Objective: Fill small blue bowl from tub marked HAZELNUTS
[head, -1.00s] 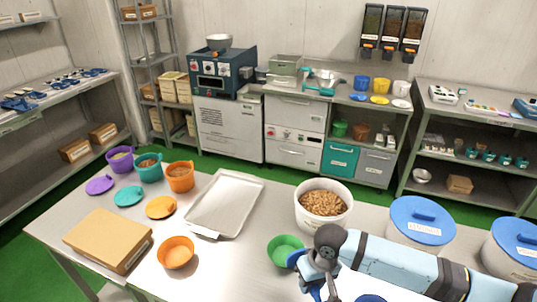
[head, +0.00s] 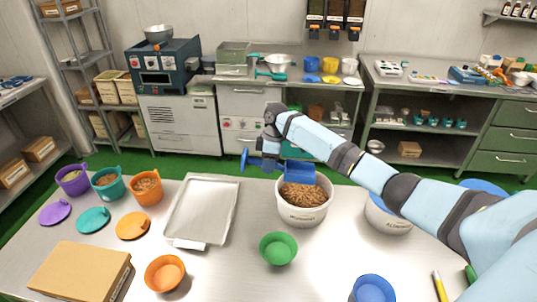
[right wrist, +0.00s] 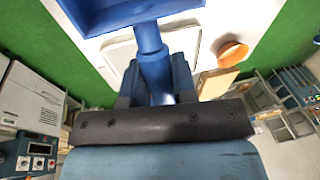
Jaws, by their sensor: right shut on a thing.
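The open white tub (head: 303,216) holds brown nuts (head: 301,196); its label is too small to read surely. My right gripper (head: 266,163) is shut on the handle of a blue scoop (head: 300,172). The scoop head is over the tub's back part, close above the nuts; I cannot tell if it touches them or what it holds. In the right wrist view the scoop (right wrist: 125,12) extends from between the fingers (right wrist: 157,88). The small blue bowl (head: 374,289) stands at the table's front edge, partly cut off. My left gripper is not in view.
A green bowl (head: 278,248) stands between tub and front edge, an orange bowl (head: 165,273) further left. A metal tray (head: 202,211) and a cardboard box (head: 80,272) lie left. Another white tub (head: 386,217) is partly behind my arm. A yellow marker (head: 439,286) lies right.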

